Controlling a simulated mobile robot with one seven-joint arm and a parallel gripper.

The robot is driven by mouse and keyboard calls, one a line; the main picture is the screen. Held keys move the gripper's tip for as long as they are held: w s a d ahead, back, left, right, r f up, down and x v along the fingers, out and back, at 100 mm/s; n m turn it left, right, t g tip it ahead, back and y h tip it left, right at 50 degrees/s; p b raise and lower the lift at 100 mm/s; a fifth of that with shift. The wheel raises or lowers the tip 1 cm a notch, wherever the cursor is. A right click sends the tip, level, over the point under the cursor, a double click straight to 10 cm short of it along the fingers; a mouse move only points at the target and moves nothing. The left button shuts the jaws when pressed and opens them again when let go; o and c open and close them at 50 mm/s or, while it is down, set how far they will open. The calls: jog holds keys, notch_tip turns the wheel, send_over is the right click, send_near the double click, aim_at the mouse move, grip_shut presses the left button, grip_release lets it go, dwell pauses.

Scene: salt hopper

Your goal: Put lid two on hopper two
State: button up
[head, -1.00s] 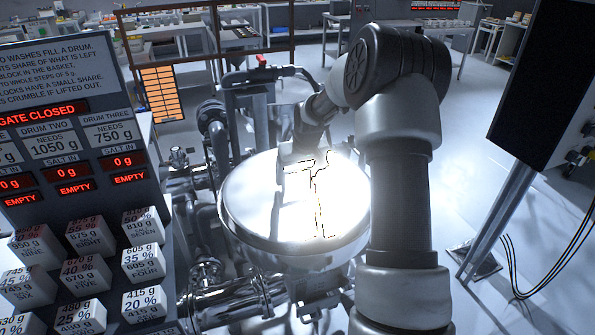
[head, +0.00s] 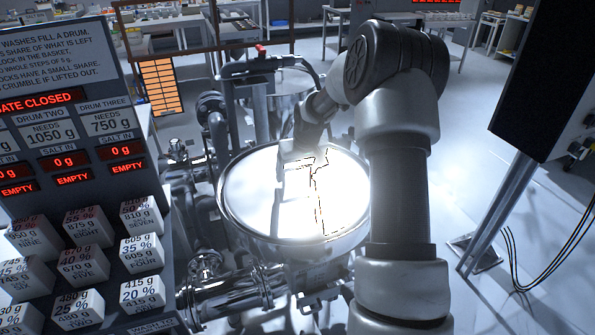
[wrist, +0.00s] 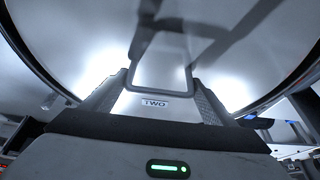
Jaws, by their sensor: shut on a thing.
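Lid two (head: 262,198) is a large, round, shiny metal disc in the middle of the head view, lying roughly level. In the wrist view the lid (wrist: 85,45) fills the upper part, and a small tag reading TWO (wrist: 154,103) shows at its handle. My gripper (head: 304,158) is at the upper middle of the lid. In the wrist view my gripper (wrist: 158,90) is shut on the lid's handle, one finger at each side. The metal body under the lid is mostly hidden. I cannot tell whether the lid touches a hopper rim.
A panel (head: 60,110) at the left reads GATE CLOSED, with several white numbered blocks (head: 141,250) below it. Pipes (head: 232,288) run under the lid. Another round metal vessel (head: 285,108) stands behind. A dark screen on a stand (head: 545,80) is at the right.

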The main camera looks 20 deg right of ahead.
jog(key=shift+f, duration=0.3)
jog(key=o, duration=1.7)
jog(key=shift+o, duration=0.7)
jog(key=shift+s+f+b, duration=0.1)
jog(key=shift+f+b, duration=0.1)
jog(key=shift+b, duration=0.1)
jog(key=v, duration=1.7)
jog(key=shift+r+p, duration=0.3)
jog(key=shift+r, duration=0.1)
